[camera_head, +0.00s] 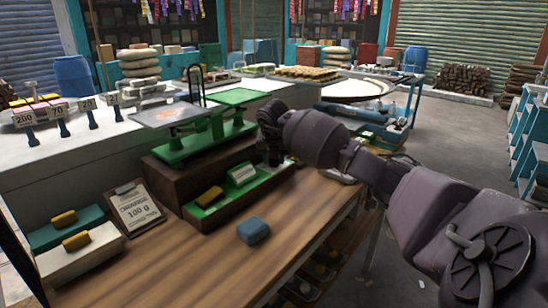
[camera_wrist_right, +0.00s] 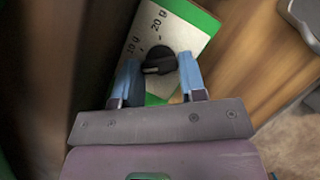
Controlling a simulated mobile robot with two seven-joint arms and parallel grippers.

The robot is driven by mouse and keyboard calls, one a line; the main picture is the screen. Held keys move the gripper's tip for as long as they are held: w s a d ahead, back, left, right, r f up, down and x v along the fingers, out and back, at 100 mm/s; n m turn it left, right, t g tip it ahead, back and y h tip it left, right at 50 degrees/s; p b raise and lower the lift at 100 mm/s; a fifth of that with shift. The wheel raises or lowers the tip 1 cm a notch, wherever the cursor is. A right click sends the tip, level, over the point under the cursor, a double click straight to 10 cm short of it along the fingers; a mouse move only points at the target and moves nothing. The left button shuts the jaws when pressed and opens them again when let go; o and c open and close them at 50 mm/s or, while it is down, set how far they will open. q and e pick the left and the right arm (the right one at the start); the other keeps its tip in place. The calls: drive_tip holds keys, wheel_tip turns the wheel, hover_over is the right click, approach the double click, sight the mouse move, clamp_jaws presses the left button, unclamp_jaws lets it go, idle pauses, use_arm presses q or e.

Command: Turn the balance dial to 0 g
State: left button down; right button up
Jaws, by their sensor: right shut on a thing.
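My right gripper (camera_head: 272,152) is at the right end of the balance's base, where the dial is hidden in the head view. In the right wrist view, the black balance dial (camera_wrist_right: 160,61) sits on a white scale plate (camera_wrist_right: 172,28) marked 10 g and 20 g. My right gripper's blue fingers (camera_wrist_right: 158,70) are on either side of the dial, shut on it. The dial's exact reading is unclear. My left gripper is out of view.
A blue block (camera_head: 253,230) lies on the table in front of a green tray (camera_head: 210,219). The front of the table is clear.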

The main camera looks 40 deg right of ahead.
drive_tip(key=shift+d+n+t+y, duration=0.1)
drive_tip(key=shift+n+t+y, duration=0.2)
drive_tip(key=shift+n, duration=0.8)
drive_tip(key=shift+d+n+t+y, duration=0.1)
drive_tip(key=shift+n+t+y, duration=0.2)
drive_tip(key=shift+n, duration=0.8)
drive_tip(key=o, duration=0.9)
drive_tip(key=shift+s, duration=0.1)
drive_tip(key=shift+r, duration=0.1)
drive_tip(key=shift+p+v, duration=0.65)
drive_tip(key=shift+v, duration=4.75)
